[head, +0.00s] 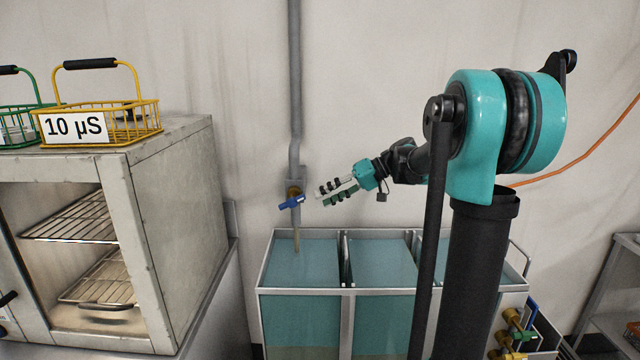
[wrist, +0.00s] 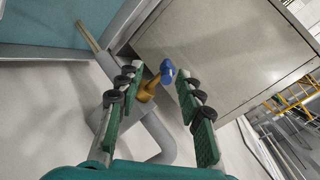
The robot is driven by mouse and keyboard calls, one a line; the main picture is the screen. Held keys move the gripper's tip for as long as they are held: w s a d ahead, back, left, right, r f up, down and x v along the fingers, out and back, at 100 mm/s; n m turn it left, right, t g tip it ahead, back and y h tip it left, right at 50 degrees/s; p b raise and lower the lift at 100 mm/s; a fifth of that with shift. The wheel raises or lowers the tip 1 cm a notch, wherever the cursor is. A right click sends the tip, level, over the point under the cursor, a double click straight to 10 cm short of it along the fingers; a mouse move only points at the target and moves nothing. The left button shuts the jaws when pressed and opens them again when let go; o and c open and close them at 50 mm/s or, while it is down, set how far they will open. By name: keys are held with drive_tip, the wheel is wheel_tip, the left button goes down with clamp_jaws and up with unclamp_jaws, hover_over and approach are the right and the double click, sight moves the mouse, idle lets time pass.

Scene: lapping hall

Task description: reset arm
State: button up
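My gripper (head: 328,194) is raised above the left end of the tank, near the wall pipe. In the wrist view its two green-padded fingers (wrist: 158,108) stand apart with nothing between the pads. A blue-handled valve (head: 291,201) with a brass body sits on the wall pipe, just left of the fingertips. It also shows in the wrist view as a blue handle (wrist: 167,72) beyond the fingertips, apart from the pads.
A tank (head: 348,291) with several water-filled compartments stands below my gripper. A grey oven (head: 180,215) is at the left, with a yellow basket (head: 150,121) labelled 10 µS on top. A grey pipe (head: 295,90) runs up the wall.

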drive_tip(key=s+d+f+m+h, duration=0.1)
drive_tip(key=s+f, duration=0.2)
drive_tip(key=f, duration=0.1)
drive_tip(key=s+d+f+m+t+h, duration=0.1)
drive_tip(key=s+f+h, duration=0.1)
drive_tip(key=s+f, duration=0.2)
drive_tip(key=s+d+f+m+h, duration=0.1)
drive_tip(key=s+d+f+h, duration=0.1)
drive_tip(key=s+f, duration=0.2)
drive_tip(key=shift+s+f, duration=0.25)
drive_tip(key=shift+f, duration=0.5)
drive_tip(key=s+d+f+m+t+h, duration=0.2)
drive_tip(key=s+d+f+h, duration=0.4)
drive_tip(key=s+d+f, duration=0.4)
drive_tip(key=s+f, duration=0.2)
drive_tip(key=s, duration=0.1)
drive_tip(key=shift+s+d+f+m+t+h, duration=0.2)
drive_tip(key=shift+s+d+m+t+h, duration=0.1)
drive_tip(key=shift+s+m+h, duration=0.1)
